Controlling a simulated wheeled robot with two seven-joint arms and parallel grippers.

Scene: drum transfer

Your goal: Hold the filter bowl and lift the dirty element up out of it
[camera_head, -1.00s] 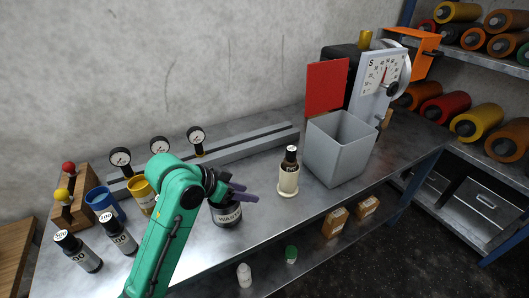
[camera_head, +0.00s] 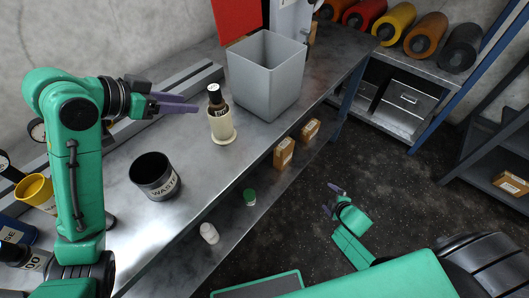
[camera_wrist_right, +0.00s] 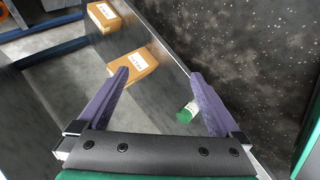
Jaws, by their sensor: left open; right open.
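The filter bowl (camera_head: 221,125) is a cream cup standing upright on a round base on the metal bench in the head view. The dirty element (camera_head: 215,98) stands in it, dark with a pale marked top, its lower part hidden by the bowl. My left gripper (camera_head: 192,105) is open and empty, with its purple fingers pointing right and their tips just left of the element; contact cannot be told. My right gripper (camera_head: 331,199) is open and empty, out in front of the bench over the dark floor. Its open fingers also show in the right wrist view (camera_wrist_right: 160,76).
A grey square bin (camera_head: 266,80) stands behind and right of the bowl. A black WASTE pot (camera_head: 155,176) stands at front left. Small cartons (camera_head: 284,152), a green-capped item (camera_head: 249,197) and a white bottle (camera_head: 209,233) are on a lower shelf.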

